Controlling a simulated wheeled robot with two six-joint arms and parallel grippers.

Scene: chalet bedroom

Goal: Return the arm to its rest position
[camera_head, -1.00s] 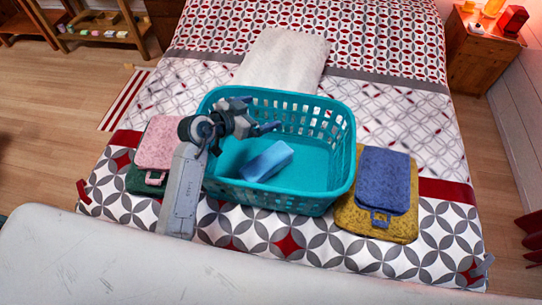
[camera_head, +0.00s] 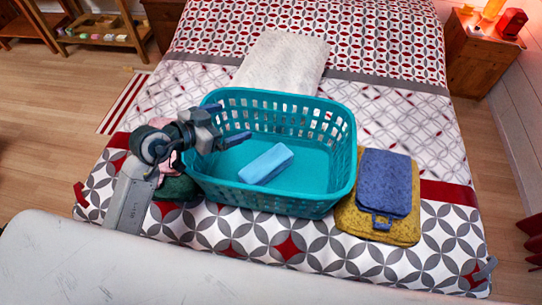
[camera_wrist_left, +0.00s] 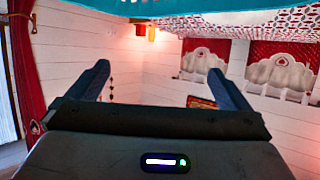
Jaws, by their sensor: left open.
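My left gripper (camera_head: 230,124) is over the left rim of the teal basket (camera_head: 345,165) in the head view, its fingers apart and empty. It also shows in the left wrist view (camera_wrist_left: 160,85), with two separate fingers and nothing between them. A light blue folded cloth (camera_head: 266,164) lies alone inside the basket, apart from the gripper. My left arm comes in from the lower left and covers most of the pink cloth (camera_head: 176,166) and the dark green cloth (camera_head: 178,188) beside the basket. My right gripper is in neither view.
A blue folded cloth (camera_head: 385,180) lies on a mustard one (camera_head: 345,219) right of the basket. A pale folded towel (camera_head: 283,62) lies behind it on the patterned bed (camera_head: 420,120). A wooden nightstand (camera_head: 470,55) stands at the back right. The floor on the left is mostly clear.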

